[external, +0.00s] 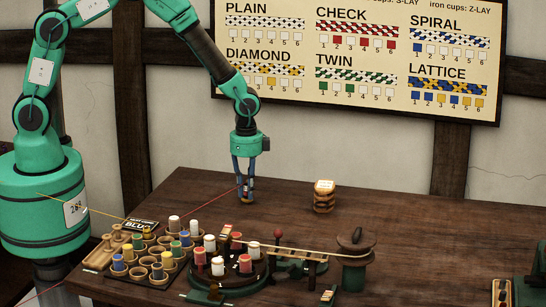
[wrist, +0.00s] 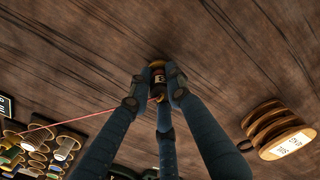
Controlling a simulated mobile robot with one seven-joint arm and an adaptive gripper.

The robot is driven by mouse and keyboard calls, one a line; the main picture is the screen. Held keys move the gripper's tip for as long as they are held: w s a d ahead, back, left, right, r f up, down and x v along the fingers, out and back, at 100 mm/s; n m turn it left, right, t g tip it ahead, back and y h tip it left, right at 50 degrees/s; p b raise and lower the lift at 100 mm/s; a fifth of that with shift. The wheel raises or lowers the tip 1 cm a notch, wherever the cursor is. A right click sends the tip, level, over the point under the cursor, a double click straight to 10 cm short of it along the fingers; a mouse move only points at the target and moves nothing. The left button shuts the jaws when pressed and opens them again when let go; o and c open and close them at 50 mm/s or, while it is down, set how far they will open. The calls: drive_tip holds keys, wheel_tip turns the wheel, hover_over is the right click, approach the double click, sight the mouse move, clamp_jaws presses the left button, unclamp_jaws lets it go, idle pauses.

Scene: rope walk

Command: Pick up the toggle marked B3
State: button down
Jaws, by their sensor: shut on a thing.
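My gripper (external: 246,198) hangs fingers-down over the back part of the wooden table, left of the stacked wooden piece. In the wrist view its fingers (wrist: 158,88) are closed around a small dark red and black toggle (wrist: 158,78) with a tan end and a pale mark. The mark is too small to read surely as B3. The fingers hide much of the toggle. I cannot tell whether it touches the table (external: 190,190). A thin red thread (external: 180,219) runs up from the lower left to the gripper; it also shows in the wrist view (wrist: 85,119).
The stacked wooden piece (external: 324,199) with a pale label stands right of my gripper. In front are a rack of bobbins (external: 146,284), a round carrier with several bobbins (external: 240,286) and a green winding post (external: 354,275). A labelled piece (external: 328,297) lies near the front edge.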

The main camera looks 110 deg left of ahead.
sight(245, 183)
drive_tip(key=shift+r, duration=0.1)
drive_tip(key=shift+r, duration=0.45)
drive_tip(key=r, duration=0.1)
drive_tip(key=r+p, duration=0.1)
drive_tip(key=shift+s+d+r, duration=0.15)
drive_tip(key=shift+s+r, duration=0.15)
drive_tip(key=shift+r, duration=0.05)
drive_tip(key=s+d, duration=0.3)
drive_tip(key=s, duration=0.4)
drive_tip(key=s+d+r+p, duration=0.1)
drive_tip(key=s+d, duration=0.2)
drive_tip(key=s, duration=0.4)
drive_tip(key=shift+d, duration=0.15)
drive_tip(key=shift+w+r, duration=0.1)
drive_tip(key=shift+r, duration=0.05)
